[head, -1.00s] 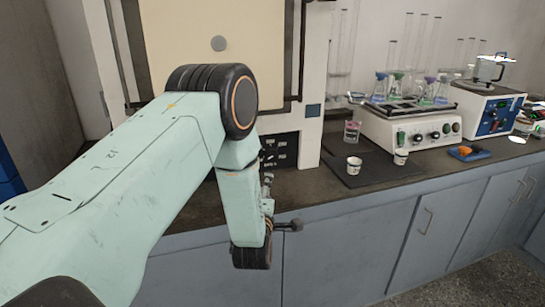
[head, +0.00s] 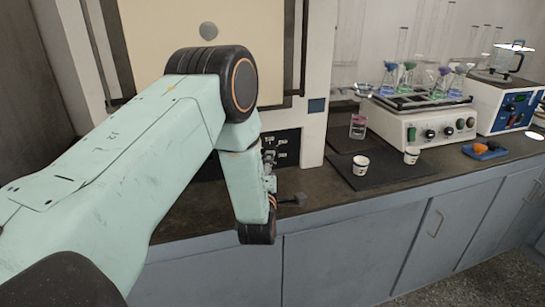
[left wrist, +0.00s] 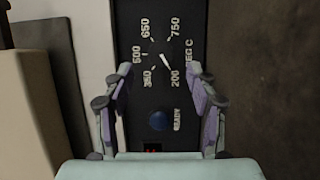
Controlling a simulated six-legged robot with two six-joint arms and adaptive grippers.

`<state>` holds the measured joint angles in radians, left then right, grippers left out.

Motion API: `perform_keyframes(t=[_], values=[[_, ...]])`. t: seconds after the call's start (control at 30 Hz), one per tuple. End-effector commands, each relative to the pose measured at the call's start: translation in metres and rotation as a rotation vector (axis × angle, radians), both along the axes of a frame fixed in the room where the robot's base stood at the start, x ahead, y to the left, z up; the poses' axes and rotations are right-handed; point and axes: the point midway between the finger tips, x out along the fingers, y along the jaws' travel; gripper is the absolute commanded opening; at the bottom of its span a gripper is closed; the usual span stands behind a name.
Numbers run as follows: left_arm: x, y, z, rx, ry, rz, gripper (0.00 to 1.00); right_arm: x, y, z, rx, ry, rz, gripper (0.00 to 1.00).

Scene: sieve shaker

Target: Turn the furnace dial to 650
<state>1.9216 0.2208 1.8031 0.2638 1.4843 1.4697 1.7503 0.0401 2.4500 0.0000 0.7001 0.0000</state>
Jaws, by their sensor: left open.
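The furnace (head: 318,60) stands on the bench, with its dark control panel (head: 290,150) low on its front, partly hidden by my left arm. In the left wrist view the panel carries the labels 200, 350, 500, 650 and 750 around the dial (left wrist: 160,60). The dial's white pointer points to the lower right, towards 200. My left gripper (left wrist: 161,84) is open, its fingers on either side of the panel area below and around the dial. I see no contact with the dial. In the head view the gripper is mostly hidden by my wrist. My right gripper is not in view.
A blue button (left wrist: 157,121) sits below the dial. To the right on the bench are a dark mat (head: 385,172) with small white cups, a shaker (head: 425,125) carrying flasks, and a blue-panelled device (head: 505,105). The bench front edge runs below my wrist.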

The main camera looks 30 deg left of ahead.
Motion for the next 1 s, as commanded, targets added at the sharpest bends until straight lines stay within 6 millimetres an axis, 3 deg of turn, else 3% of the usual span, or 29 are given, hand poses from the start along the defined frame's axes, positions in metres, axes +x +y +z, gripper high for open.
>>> perform_keyframes(t=[0.4, 0.77, 1.0], values=[[0.048, 0.024, -0.001, 0.000, 0.000, 0.001, 0.57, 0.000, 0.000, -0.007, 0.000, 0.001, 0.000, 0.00], [0.056, 0.028, 0.000, 0.000, 0.001, 0.000, 0.57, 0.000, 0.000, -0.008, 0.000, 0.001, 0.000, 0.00], [0.055, 0.028, 0.000, 0.000, 0.001, 0.000, 0.38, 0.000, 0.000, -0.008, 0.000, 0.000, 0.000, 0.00]])
